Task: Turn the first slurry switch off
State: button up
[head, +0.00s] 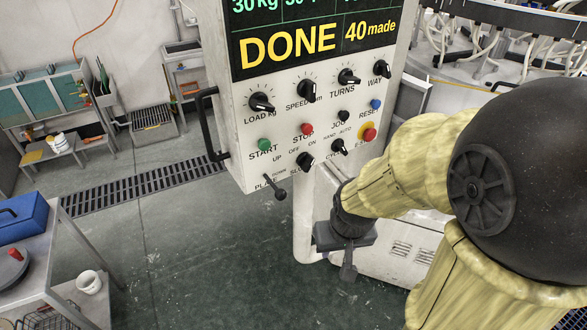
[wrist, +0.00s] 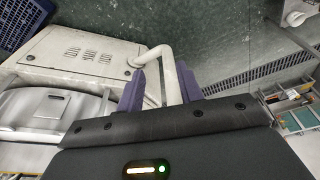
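The white control panel (head: 235,130) hangs in the middle of the head view. A black knob (head: 306,161) under the words OFF and ON, with a partly readable label starting "SL", looks like the slurry switch. Its pointer leans to the upper right, towards ON. My gripper (head: 348,272) is below and right of the panel, apart from the knob, pointing down. In the wrist view the two purple fingers of my gripper (wrist: 162,82) stand apart. A white bent post shows in the gap; I cannot tell its depth. The knob is not in the wrist view.
The panel also carries a PLATE lever (head: 274,187), a red STOP button (head: 307,129), a green START button (head: 264,145) and a red E-stop (head: 369,134). A black handle (head: 207,125) sticks out at its left. A white vented cabinet (head: 390,255) stands below. A side table (head: 45,265) is at left.

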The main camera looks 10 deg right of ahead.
jog(key=shift+a, duration=0.2)
jog(key=w+d+f+t+y+b, duration=0.1)
jog(key=w+d+t+y, duration=0.2)
jog(key=w+t, duration=0.3)
jog(key=w+d+f+m+t+y+b, duration=0.1)
jog(key=w+d+t+y+b, duration=0.1)
jog(key=w+d+t+y, duration=0.2)
jog(key=w+t, duration=0.3)
jog(key=shift+d+t, duration=0.35)
jog(key=shift+t, duration=0.05)
jog(key=shift+w+f, duration=0.15)
jog(key=shift+w, duration=0.05)
